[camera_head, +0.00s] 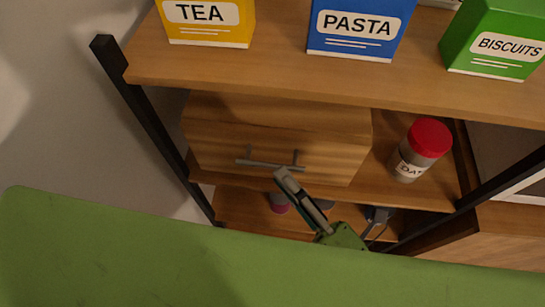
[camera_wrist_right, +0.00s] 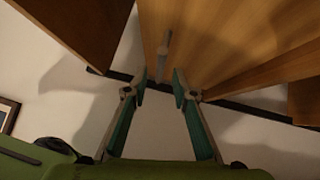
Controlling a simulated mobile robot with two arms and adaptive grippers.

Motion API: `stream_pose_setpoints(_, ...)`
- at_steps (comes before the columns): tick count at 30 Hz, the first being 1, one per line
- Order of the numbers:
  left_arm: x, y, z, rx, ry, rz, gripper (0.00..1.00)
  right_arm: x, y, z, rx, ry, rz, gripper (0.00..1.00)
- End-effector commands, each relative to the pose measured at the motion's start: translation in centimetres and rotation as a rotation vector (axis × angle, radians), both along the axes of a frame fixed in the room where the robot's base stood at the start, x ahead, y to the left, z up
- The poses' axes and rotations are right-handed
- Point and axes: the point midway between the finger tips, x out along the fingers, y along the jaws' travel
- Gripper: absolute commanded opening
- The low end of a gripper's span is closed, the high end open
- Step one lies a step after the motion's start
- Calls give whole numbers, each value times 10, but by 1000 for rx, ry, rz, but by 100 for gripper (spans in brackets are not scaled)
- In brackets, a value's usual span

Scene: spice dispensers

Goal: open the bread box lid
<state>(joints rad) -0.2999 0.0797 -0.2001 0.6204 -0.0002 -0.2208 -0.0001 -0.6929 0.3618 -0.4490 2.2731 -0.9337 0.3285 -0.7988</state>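The bread box (camera_head: 270,145) is a wooden box on the middle shelf in the head view. Its front is closed, with a grey bar handle (camera_head: 262,164) across it. My right gripper (camera_head: 285,176) reaches up from below, its tip at the lower edge of the handle, right of the middle. In the right wrist view, my right gripper's (camera_wrist_right: 160,82) two fingers are apart, and the handle (camera_wrist_right: 164,52) lies ahead with its near end close to the gap between the tips. I cannot tell whether they touch. My left gripper is not in view.
On the shelf above stand a yellow TEA box (camera_head: 207,22), a blue PASTA box (camera_head: 358,28) and a green BISCUITS box (camera_head: 493,42). A red-lidded jar (camera_head: 420,148) stands right of the bread box. Dark shelf posts (camera_head: 150,120) flank the shelves. Small items sit on the lower shelf.

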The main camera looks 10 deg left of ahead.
Motion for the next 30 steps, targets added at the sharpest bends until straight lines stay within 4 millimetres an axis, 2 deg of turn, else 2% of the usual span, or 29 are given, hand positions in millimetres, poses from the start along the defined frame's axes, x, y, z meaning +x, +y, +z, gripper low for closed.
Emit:
stream_pose_setpoints(1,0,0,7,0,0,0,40,6,6,5,1,-4,1,25)
stream_pose_setpoints(9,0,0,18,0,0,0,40,26,28,7,0,-3,0,25)
stream_pose_setpoints(21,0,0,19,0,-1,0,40,30,33,6,-1,1,1,25)
stream_pose_setpoints(24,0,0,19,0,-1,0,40,29,33,6,0,0,1,0)
stream_pose_setpoints(30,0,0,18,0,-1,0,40,29,32,6,-1,1,1,0)
